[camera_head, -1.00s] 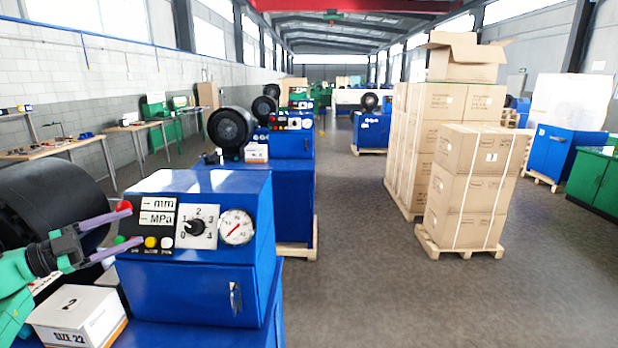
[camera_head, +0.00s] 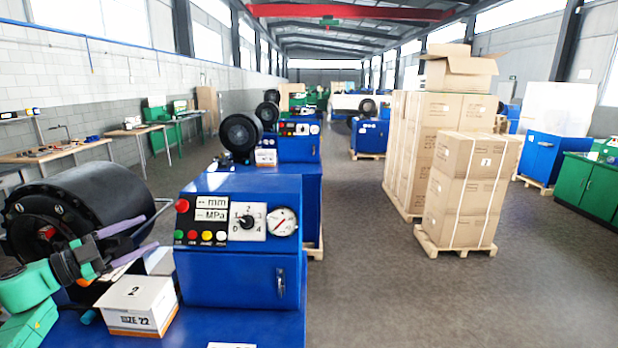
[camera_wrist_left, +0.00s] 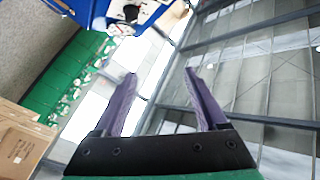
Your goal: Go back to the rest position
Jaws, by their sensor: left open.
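My left gripper (camera_head: 150,235) comes in from the left in the head view, with a green arm and purple fingers. Its fingers are apart and empty, in front of the black crimper drum (camera_head: 80,210) and left of the blue control box (camera_head: 240,240). In the left wrist view the open fingers (camera_wrist_left: 163,95) point up past windows and roof beams, with nothing between them. The box has a display, a dial, a gauge and coloured buttons. A white box marked SIZE 22 (camera_head: 138,305) stands on the blue bench below the gripper. My right gripper is not in view.
Stacked cartons on a pallet (camera_head: 465,195) stand to the right, with taller stacks behind. More blue crimpers (camera_head: 275,150) line up beyond the nearest one. A workbench (camera_head: 55,152) runs along the left wall. The grey aisle floor (camera_head: 370,280) is clear.

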